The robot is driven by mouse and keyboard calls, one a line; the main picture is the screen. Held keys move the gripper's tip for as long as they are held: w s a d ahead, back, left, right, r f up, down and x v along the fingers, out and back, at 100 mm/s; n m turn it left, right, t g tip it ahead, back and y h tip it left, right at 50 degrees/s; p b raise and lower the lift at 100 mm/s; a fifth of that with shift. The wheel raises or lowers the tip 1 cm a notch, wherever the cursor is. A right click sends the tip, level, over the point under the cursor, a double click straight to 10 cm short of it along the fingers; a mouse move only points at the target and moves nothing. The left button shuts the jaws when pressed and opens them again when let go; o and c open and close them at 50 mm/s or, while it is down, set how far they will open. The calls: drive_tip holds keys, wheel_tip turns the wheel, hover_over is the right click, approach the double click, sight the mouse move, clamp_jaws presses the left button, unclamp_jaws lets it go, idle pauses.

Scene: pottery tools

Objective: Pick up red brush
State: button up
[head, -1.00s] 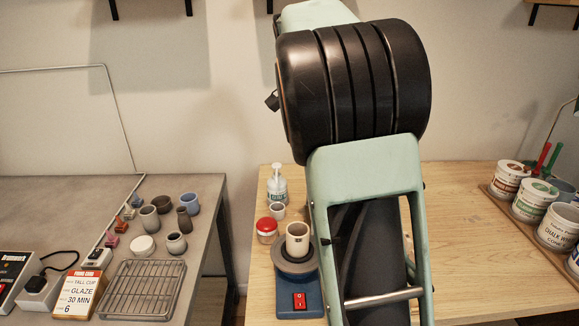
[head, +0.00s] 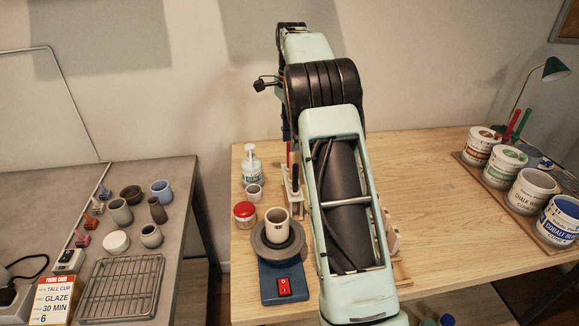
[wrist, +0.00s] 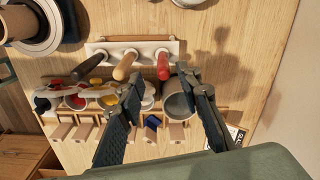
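A red handle (wrist: 163,66), likely the red brush, stands in a white rack (wrist: 98,50) in the wrist view, beside a tan handle (wrist: 125,65) and a dark brown one (wrist: 102,57). Its lower part is hidden. My gripper (wrist: 164,82) is open and empty. Its two dark fingers spread to either side, with the red handle just beyond their tips. I cannot tell the height gap. In the head view my arm hides the gripper and most of the rack.
In the head view a wheel with a cup (head: 277,224) stands left of my arm. Paint tubs (head: 533,193) stand at right.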

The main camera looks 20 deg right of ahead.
drive_tip(key=shift+w+a+f, duration=0.1)
drive_tip(key=shift+w+f, duration=0.05)
drive_tip(key=shift+f, duration=1.3)
drive_tip(key=shift+w+a+f, duration=0.1)
drive_tip(key=shift+f, duration=1.35)
clamp_jaws()
